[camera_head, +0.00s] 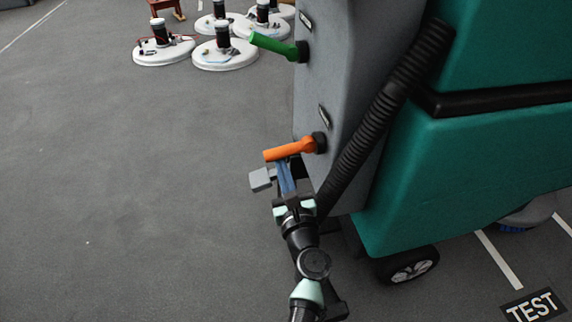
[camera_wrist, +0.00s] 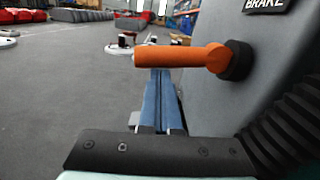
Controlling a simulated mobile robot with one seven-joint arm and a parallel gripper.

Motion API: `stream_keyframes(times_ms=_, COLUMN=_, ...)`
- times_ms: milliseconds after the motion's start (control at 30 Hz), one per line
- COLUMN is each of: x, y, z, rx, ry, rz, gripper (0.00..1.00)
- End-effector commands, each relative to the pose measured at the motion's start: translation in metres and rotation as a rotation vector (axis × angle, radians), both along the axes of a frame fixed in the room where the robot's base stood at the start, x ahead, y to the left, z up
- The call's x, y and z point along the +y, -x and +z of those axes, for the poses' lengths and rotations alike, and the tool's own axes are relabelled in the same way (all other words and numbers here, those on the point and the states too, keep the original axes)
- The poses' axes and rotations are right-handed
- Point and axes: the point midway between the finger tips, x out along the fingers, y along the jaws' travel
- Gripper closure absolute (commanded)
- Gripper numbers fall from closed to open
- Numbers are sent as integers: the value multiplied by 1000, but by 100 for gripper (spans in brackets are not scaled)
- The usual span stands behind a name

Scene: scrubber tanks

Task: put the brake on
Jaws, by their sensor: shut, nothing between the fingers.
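The orange brake lever (camera_head: 289,149) sticks out to the left from a black pivot on the grey side of the scrubber machine. In the wrist view the orange lever (camera_wrist: 180,57) lies about level, below a label reading BRAKE (camera_wrist: 265,4). My gripper (camera_head: 283,166) is shut, its blue fingers close together just below the lever. In the wrist view my gripper (camera_wrist: 160,80) points at the lever's underside, and the lever hides the fingertips. I cannot tell whether they touch it.
A green lever (camera_head: 275,46) sits higher on the same grey panel. A black ribbed hose (camera_head: 380,115) runs down right of the levers. A grey pedal-like piece (camera_head: 262,179) is left of my gripper. White round bases (camera_head: 224,54) stand at the back. The floor to the left is clear.

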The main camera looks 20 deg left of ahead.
Motion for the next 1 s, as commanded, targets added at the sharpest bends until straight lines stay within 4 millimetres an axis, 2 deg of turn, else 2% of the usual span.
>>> stream_keyframes(times_ms=33, x=3, y=1, z=13, rx=21, ry=-38, rz=3, gripper=100)
stream_keyframes(times_ms=100, x=4, y=2, z=17, rx=60, ry=-93, rz=4, gripper=100)
stream_keyframes(times_ms=567, x=8, y=5, z=37, rx=262, ry=-387, rz=0, gripper=100)
stream_keyframes(times_ms=1000, x=7, y=4, z=43, rx=257, ry=-381, rz=-1, gripper=100)
